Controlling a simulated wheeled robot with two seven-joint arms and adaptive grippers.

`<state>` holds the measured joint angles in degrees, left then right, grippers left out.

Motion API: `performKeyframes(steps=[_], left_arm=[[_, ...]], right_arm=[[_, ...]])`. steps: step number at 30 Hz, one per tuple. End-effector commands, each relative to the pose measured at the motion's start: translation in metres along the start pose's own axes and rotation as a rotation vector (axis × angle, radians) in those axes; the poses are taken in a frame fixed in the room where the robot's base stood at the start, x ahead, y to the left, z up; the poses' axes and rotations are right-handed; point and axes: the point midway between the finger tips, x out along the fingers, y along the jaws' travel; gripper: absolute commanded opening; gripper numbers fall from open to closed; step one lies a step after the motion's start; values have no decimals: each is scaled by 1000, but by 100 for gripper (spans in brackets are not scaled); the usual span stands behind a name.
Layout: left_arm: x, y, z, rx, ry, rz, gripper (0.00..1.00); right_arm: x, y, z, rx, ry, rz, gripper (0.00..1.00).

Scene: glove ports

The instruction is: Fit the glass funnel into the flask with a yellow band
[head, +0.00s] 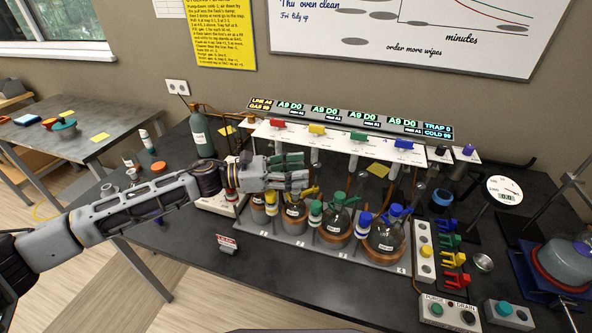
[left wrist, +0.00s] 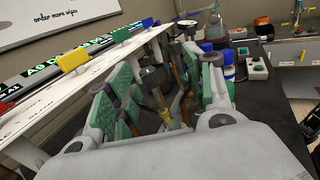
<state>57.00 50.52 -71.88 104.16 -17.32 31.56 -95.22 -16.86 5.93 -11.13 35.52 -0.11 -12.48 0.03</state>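In the head view, several round flasks with brown liquid stand in a row on a grey rack (head: 262,233). The flask with yellow fittings (head: 294,216) is second from the left, partly under my left gripper (head: 306,171). That gripper reaches in over the left flasks, its green-padded fingers apart. In the left wrist view its fingers (left wrist: 170,92) are also spread, with a dark fitting (left wrist: 153,79) and a yellow part (left wrist: 164,114) seen beyond, between them. I see nothing clearly gripped. I cannot make out the glass funnel with certainty. My right gripper is not in view.
A white shelf with coloured valve handles (head: 316,129) runs behind the flasks. A green bottle (head: 202,132) and small pale pieces (head: 132,175) are at left. Coloured clips (head: 450,242), a control box (head: 449,312) and a blue stand (head: 533,285) are at right. The front bench is mostly clear.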

Motion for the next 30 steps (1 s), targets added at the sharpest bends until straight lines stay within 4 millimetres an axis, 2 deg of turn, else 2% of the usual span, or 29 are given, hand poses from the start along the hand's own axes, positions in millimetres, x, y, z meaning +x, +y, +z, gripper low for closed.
performKeyframes(steps=[14,22,30], left_arm=[[0,0,2,1,0,0,57],[0,0,10,1,1,0,57],[-31,1,6,0,1,3,57]], right_arm=[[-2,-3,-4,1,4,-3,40],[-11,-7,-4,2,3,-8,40],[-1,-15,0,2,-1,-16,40]])
